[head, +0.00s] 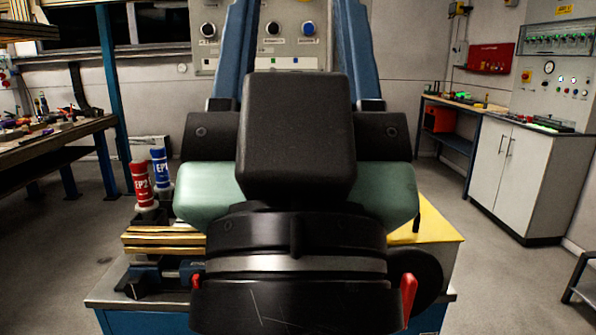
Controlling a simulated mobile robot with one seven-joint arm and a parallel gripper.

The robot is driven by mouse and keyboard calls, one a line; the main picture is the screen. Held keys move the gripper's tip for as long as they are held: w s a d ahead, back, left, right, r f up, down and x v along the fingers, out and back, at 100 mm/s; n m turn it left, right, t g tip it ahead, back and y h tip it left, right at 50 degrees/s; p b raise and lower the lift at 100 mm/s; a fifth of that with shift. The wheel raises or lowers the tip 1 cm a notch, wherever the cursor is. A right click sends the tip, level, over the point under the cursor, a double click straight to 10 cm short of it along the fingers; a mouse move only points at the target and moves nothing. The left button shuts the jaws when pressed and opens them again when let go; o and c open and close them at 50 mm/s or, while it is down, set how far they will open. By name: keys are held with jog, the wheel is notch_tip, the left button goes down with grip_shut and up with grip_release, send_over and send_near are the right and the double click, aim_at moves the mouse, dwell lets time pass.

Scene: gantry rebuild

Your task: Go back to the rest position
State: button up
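The dark end of my arm with my gripper (297,150) fills the middle of the head view, very close to the camera. It shows a black block, pale green parts on both sides and a black round section with a silver ring below. No fingertips can be made out, so I cannot tell whether the gripper is open or shut, or whether it holds anything. Behind it stands a workbench (108,298), largely hidden by my arm.
A red bottle marked EP2 (142,184) and a blue bottle marked EP1 (160,172) stand on the workbench's left. A control panel (208,40) is behind. A cluttered table (50,142) is left, a white cabinet (520,175) right. Floor is clear at both sides.

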notch_tip(320, 180, up, 20)
jog(key=p, duration=1.8)
